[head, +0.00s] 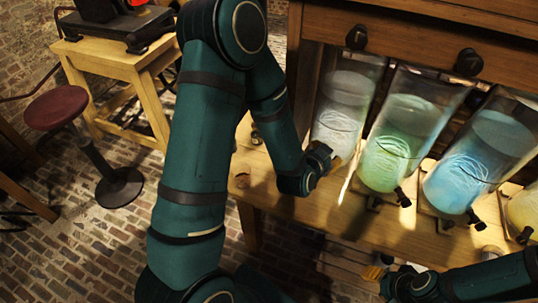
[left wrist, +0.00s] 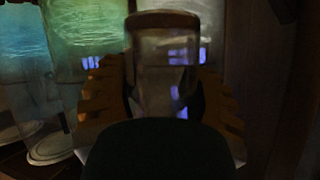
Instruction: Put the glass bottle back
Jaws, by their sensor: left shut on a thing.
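A small clear glass bottle (left wrist: 165,65) stands out in the middle of the left wrist view, between the ribbed orange-brown fingers of my left gripper (left wrist: 165,95). The gripper is shut on it. In the head view my left gripper (head: 333,160) is beside the front of the leftmost jar, above the wooden bench, and I cannot make out the bottle there. My right gripper (head: 378,272) is low at the bottom right, in front of the bench; its opening is not clear.
Large glass jars stand in a row on the wooden bench (head: 262,185): pale (head: 338,122), green (head: 393,150), blue (head: 465,175) and yellow (head: 525,210). Black knobs and clamps stick out in front. A red stool (head: 57,107) stands at the left on open brick floor.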

